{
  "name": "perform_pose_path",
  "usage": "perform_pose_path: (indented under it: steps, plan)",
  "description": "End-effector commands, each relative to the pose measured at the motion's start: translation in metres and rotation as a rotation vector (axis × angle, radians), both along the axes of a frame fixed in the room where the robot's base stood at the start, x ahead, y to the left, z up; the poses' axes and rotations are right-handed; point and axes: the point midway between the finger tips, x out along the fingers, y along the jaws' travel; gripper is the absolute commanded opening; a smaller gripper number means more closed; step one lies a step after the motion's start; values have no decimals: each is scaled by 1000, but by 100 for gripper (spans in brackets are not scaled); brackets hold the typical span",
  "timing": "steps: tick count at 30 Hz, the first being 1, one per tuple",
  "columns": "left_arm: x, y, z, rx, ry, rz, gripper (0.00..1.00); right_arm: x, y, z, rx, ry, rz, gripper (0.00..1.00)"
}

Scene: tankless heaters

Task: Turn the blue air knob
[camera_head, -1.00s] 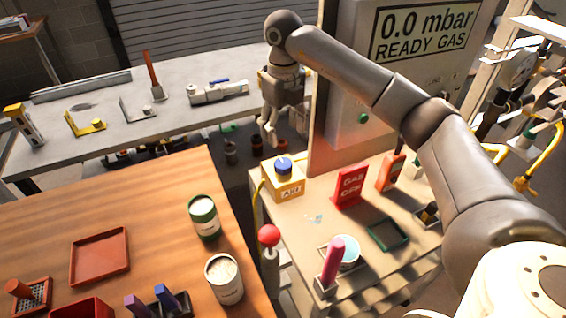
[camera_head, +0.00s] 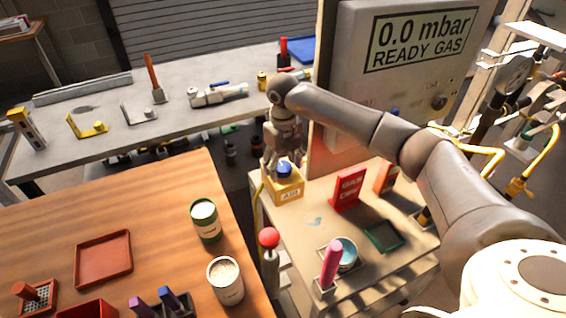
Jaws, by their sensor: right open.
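The blue air knob (camera_head: 284,169) sits on top of a yellow box marked AIR (camera_head: 288,190), at the back left corner of the pale bench (camera_head: 300,235). My right gripper (camera_head: 283,163) points down at the knob from above. Its open fingers are close around or just behind the knob; whether they touch it I cannot tell. My left gripper is not in view.
A red gas sign (camera_head: 348,187) stands right of the AIR box. A red ball-topped lever (camera_head: 269,239) rises at the bench's left edge. The panel reading "0.0 mbar READY GAS" (camera_head: 420,40) stands behind. A wooden table (camera_head: 150,210) lies to the left.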

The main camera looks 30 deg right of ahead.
Motion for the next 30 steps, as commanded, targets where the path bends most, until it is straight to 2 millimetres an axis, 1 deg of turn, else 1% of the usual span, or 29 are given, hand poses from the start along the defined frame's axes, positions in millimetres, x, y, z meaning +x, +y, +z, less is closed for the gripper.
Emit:
perform_pose_path:
  steps: [4,12,14,15,23,30]
  plan:
    - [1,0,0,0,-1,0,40,0,0,0,0,0,0,62]
    - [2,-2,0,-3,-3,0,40,0,0,0,0,0,0,27]
    - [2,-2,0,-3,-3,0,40,0,0,0,0,0,0,20]
    - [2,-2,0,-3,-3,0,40,0,0,0,0,0,0,18]
    - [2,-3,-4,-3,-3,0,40,0,0,0,0,0,33,18]
    - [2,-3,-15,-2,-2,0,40,1,0,-2,-1,-1,160,18]
